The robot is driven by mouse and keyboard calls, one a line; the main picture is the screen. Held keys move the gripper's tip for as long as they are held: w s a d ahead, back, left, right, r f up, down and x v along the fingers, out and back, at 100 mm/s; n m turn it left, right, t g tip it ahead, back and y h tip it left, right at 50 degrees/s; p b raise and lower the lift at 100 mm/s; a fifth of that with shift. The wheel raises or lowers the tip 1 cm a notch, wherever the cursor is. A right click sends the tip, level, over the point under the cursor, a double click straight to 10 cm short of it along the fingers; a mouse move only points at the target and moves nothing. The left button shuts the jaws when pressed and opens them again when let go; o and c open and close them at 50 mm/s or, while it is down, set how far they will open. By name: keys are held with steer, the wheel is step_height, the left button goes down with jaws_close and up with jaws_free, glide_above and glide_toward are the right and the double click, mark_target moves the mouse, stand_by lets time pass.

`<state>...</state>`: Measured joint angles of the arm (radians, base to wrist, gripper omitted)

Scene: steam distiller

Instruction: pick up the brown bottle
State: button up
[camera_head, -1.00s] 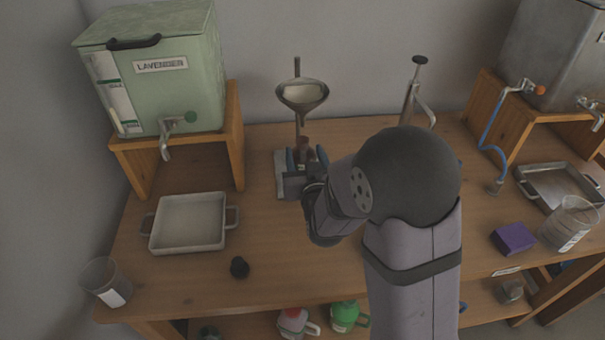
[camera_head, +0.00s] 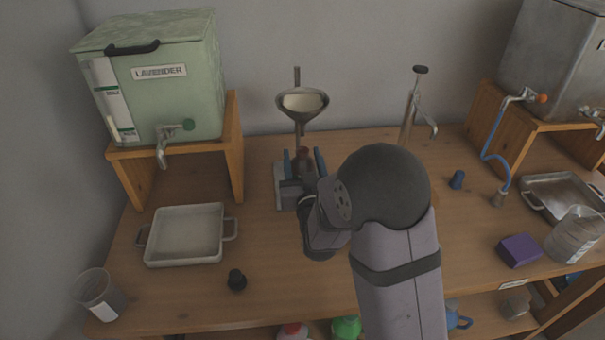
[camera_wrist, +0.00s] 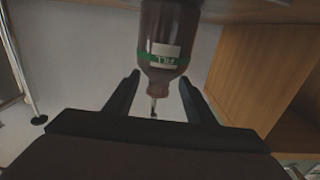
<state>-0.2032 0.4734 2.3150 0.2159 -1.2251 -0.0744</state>
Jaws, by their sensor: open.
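The brown bottle (camera_head: 304,155) stands below the funnel at the back of the table, partly hidden by my gripper. In the wrist view the brown bottle (camera_wrist: 163,30) appears upside down, with a white and green label and a narrow tip. My gripper (camera_wrist: 160,77) is open, with one finger on each side of the bottle's line. Gaps show on both sides, and the bottle is not clamped. In the head view my gripper (camera_head: 303,165) is at the bottle's near side.
A metal funnel (camera_head: 302,104) on a stand is close above the bottle. A white tray (camera_head: 186,236) and a black stopper (camera_head: 237,280) lie left. The front middle is mostly clear.

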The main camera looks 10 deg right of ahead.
mark_target(302, 151)
steer(key=shift+w+p, duration=0.5)
steer(key=shift+w, duration=2)
steer(key=shift+r, duration=0.15)
jaws_close()
